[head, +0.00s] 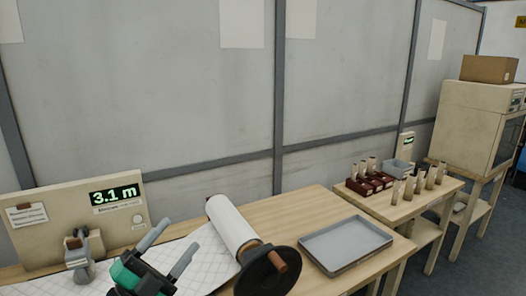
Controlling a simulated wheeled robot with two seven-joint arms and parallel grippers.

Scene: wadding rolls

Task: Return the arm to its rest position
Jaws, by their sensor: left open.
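My left gripper (180,236) is dark with green parts and two grey fingers. It is at the bottom left of the head view, over a white quilted sheet (205,260). Its fingers are apart with nothing between them. Beside it to the right is a white wadding roll (230,222) with a black disc (258,280) and a brown handle (279,262) at its near end. The fingers look apart from the roll. My right gripper is not in view.
A panel with a display (116,195) reading 3.1 m stands at the left, with a small metal device (78,256) before it. An empty grey tray (345,243) lies right of the roll. A second table (400,210) holds dark red blocks, several pale pegs and a grey bin (397,168).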

